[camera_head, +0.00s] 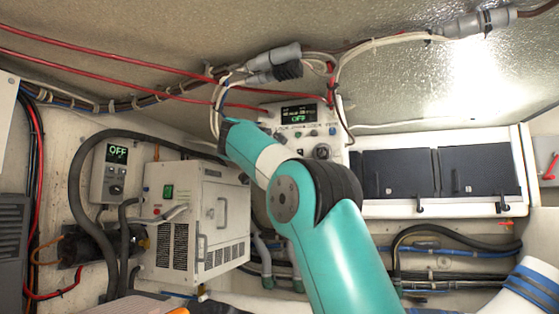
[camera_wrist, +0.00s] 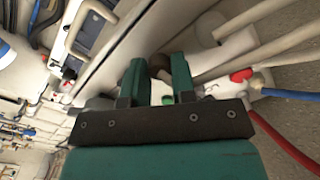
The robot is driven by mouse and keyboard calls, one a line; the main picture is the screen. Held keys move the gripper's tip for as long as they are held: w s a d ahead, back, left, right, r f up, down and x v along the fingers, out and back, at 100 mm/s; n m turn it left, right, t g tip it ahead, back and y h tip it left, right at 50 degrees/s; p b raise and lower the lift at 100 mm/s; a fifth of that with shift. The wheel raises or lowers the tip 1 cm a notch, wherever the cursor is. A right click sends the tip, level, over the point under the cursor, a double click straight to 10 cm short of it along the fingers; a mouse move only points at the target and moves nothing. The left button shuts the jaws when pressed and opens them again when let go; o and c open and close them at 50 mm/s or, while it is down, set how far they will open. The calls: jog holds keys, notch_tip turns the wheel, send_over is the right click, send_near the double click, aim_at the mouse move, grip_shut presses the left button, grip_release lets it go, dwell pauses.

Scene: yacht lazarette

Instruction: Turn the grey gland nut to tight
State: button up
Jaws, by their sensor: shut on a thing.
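In the wrist view my gripper (camera_wrist: 158,72) has its two teal fingers close around a small grey-brown rounded piece, which appears to be the grey gland nut (camera_wrist: 160,64). Most of it is hidden by the fingers, so I cannot tell how far it is turned. In the head view my teal arm reaches up and left toward the wall, left of the dark-screened control panel (camera_head: 297,115). My gripper and the nut cannot be made out there.
Thick grey cable fittings (camera_head: 272,60) and red and white cables run above the arm. In the wrist view pale pipes (camera_wrist: 262,35) and a blue hose (camera_wrist: 285,94) pass close right.

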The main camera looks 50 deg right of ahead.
jog(key=shift+m+b, duration=0.3)
jog(key=shift+m, duration=0.7)
jog(key=o, duration=0.9)
jog(key=p+v, duration=0.1)
jog(key=v, duration=1.6)
jog(key=shift+s+a, duration=0.15)
jog(key=shift+s, duration=0.05)
